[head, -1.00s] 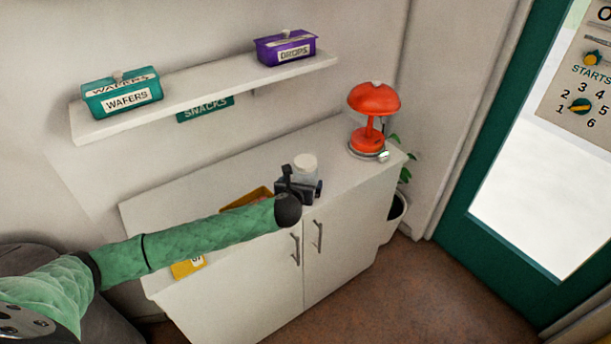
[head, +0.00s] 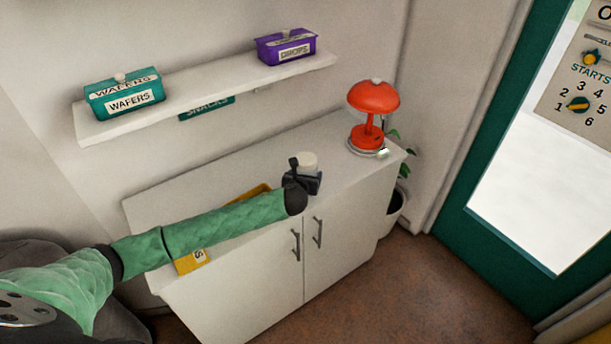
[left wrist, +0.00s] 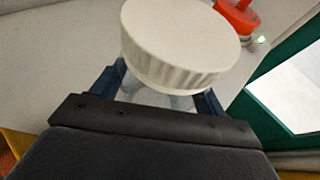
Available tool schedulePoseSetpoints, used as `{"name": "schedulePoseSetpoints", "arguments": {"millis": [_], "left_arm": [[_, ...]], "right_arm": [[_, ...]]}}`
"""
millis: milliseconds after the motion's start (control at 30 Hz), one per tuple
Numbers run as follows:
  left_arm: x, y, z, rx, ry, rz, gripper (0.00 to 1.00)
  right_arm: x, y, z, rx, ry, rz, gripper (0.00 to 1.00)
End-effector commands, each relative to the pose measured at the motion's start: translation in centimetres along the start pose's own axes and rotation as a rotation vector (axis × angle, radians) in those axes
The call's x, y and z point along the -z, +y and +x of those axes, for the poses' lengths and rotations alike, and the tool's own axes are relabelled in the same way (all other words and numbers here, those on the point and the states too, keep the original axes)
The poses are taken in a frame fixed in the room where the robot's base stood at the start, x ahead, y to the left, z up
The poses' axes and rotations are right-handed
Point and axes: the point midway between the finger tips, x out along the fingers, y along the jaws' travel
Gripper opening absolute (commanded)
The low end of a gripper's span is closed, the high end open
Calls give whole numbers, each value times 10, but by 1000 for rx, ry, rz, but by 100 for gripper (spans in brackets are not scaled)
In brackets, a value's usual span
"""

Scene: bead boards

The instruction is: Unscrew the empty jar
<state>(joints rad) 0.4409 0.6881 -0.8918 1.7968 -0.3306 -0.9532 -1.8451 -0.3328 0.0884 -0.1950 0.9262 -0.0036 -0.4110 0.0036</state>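A clear jar with a white ribbed lid (head: 308,160) stands on the cabinet top, towards its right part. In the left wrist view the lid (left wrist: 180,45) is large and close, seated on the jar, with the clear glass just under it. My left gripper (head: 302,182) is at the jar from the front. Its two blue fingers (left wrist: 165,95) stand apart, one on each side of the glass below the lid. The lid hides the fingertips, and no firm contact shows. My right gripper is not in view.
A red lamp (head: 373,100) stands right of the jar on the white cabinet (head: 345,140). A yellow tray (head: 250,193) lies partly behind my left arm. A shelf (head: 210,95) above holds a teal WAFERS box (head: 124,97) and a purple DROPS box (head: 286,48).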

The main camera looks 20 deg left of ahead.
Motion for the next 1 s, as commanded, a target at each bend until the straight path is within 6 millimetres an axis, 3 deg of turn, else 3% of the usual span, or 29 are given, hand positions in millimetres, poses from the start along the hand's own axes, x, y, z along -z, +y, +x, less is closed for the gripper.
{"name": "schedulePoseSetpoints", "arguments": {"millis": [33,167,533,733,1000], "left_arm": [[0,0,0,0,0,0,64],[0,0,0,0,-1,0,41],[-8,0,-3,0,-4,0,41],[-37,0,-15,2,-7,1,41],[-57,-51,-51,4,-5,-3,41]], "right_arm": [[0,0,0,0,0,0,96],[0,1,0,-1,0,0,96],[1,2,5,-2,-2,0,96],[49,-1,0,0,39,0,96],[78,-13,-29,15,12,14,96]]}}
